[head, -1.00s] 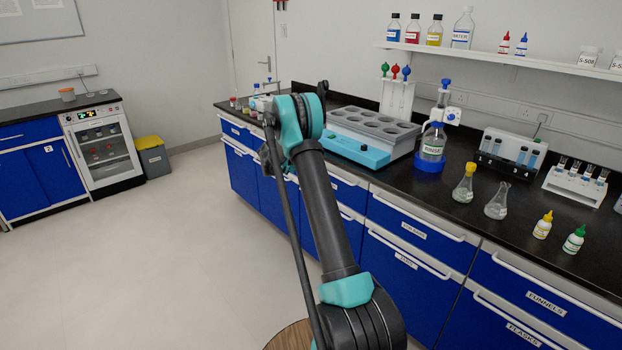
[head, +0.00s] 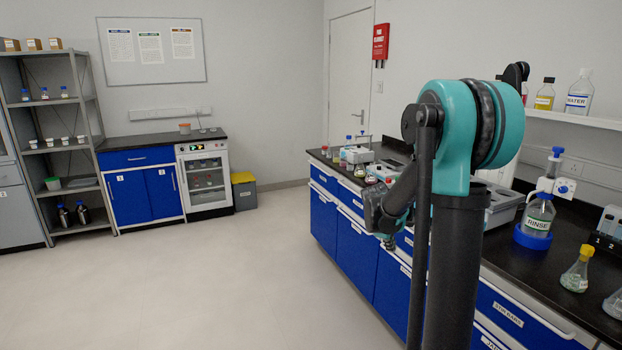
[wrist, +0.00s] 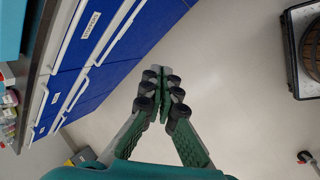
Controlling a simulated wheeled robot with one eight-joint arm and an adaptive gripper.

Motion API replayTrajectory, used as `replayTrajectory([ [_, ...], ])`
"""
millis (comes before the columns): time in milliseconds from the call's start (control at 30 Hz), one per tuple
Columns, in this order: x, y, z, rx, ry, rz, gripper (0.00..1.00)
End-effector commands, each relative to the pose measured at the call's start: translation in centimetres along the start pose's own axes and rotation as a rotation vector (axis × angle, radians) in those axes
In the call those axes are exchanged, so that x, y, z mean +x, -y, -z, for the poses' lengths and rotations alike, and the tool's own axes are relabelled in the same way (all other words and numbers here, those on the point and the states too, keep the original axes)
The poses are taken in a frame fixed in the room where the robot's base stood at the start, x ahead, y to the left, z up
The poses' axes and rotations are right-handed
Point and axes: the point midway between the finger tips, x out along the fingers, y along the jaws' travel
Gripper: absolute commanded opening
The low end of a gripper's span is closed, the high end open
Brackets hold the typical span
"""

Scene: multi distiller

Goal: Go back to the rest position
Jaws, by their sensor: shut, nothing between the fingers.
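My gripper (wrist: 162,98) shows in the wrist view with its green-lined fingers together at the tips and nothing held between them. It points down over bare floor, beside the blue drawer fronts (wrist: 92,62). In the head view my arm stands tall at the right of centre, folded over at its teal elbow. The fingertips are hard to make out there, in front of the blue cabinets.
An oven (head: 205,178), a grey bin (head: 244,194) and a shelf rack (head: 58,150) stand at the back.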

Motion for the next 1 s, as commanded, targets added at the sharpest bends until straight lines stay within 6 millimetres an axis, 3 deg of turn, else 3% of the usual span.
replayTrajectory([
  [300, -4.9, 11.5, -4.7, 0.444, -0.114, 0.105, 0.0],
  [600, -7.2, 22.7, -8.2, 0.846, -0.183, 0.239, 0.0],
  [800, -7.5, 27.2, -9.2, 1.008, -0.2, 0.303, 0.0],
  [1000, -7.5, 28.2, -9.4, 1.051, -0.203, 0.32, 0.0],
])
